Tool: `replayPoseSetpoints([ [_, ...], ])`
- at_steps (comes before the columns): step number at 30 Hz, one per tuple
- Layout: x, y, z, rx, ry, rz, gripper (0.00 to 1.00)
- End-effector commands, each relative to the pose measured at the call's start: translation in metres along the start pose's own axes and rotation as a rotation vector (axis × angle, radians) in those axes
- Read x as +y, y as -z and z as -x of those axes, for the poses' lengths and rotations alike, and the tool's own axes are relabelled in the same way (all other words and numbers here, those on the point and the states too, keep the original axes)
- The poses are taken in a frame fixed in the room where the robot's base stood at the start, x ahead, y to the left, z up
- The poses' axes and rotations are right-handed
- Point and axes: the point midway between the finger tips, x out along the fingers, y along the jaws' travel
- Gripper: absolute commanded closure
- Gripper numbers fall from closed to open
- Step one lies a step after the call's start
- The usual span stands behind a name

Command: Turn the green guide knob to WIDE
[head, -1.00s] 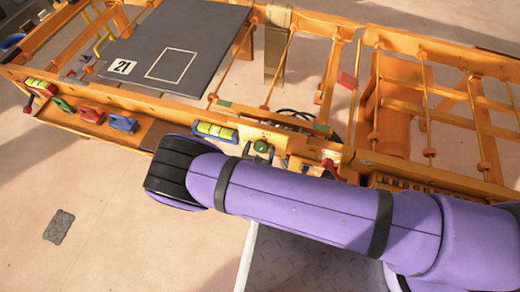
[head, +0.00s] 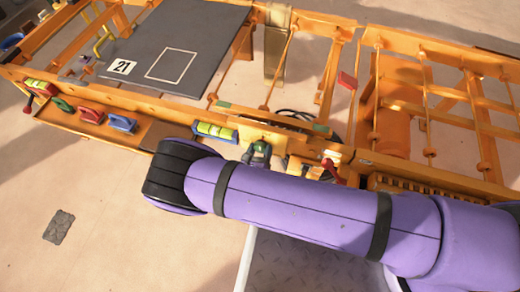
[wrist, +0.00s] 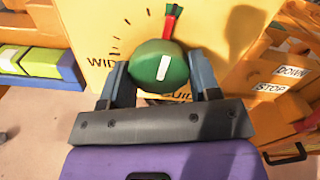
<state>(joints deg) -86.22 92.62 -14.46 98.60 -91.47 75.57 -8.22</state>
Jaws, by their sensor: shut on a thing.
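The green guide knob (wrist: 148,58) sits between my gripper's fingers in the wrist view, with a white line on its face that leans slightly right of upright. My gripper (wrist: 158,68) is shut on the knob, one grey finger on each side. The yellow panel (wrist: 98,20) behind it has dark tick marks at the upper left and a label starting "WID" at the left, its end hidden by the left finger. A lower label is mostly covered by my gripper. A red and green pointer (wrist: 172,22) stands above the knob. In the head view the knob (head: 261,146) is small.
A green, blue-ended block (wrist: 40,63) lies left of the panel. DOWN and STOP labels (wrist: 280,80) are at the right. In the head view, a grey board (head: 200,35) marked 21 and orange rails lie beyond. Coloured handles (head: 92,115) sit at the left.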

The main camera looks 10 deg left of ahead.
Motion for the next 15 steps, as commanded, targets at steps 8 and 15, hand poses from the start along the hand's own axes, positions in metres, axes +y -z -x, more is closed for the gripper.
replayPoseSetpoints([
  [8, -0.0003, 0.0001, 0.0008, 0.000, -0.001, 0.262, 0.67],
  [15, -0.0008, -0.0002, 0.0008, -0.001, -0.001, 0.490, 0.67],
])
